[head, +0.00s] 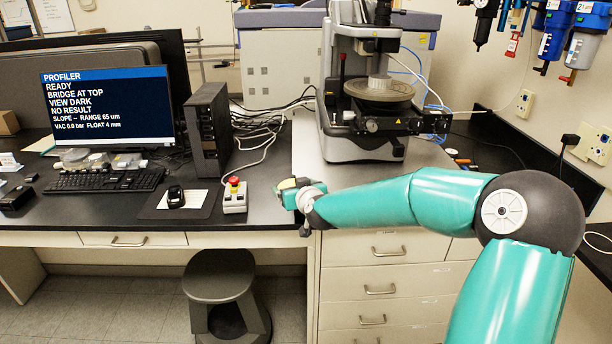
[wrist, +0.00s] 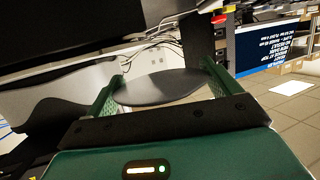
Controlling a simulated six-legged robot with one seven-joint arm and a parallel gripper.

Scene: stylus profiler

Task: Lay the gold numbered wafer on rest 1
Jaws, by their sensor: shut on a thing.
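My gripper (head: 293,188) is above the bench's front edge, to the right of the red-button box, and looks small in the head view. In the wrist view my gripper (wrist: 162,72) has its two green fingers on either side of a thin, dark grey disc (wrist: 158,90), seen at a slant, and is shut on it. The disc fits a wafer's shape, but no gold colour or number shows on it. The disc cannot be made out in the head view. No rest marked 1 can be made out in either view.
The profiler (head: 365,85) with its round stage (head: 379,89) stands behind my gripper. The red-button box (head: 234,196), a mat (head: 160,208) bearing a black item, and a keyboard (head: 105,181) lie left. A stool (head: 220,277) stands below. The monitor (head: 108,100) reads BRIDGE AT TOP.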

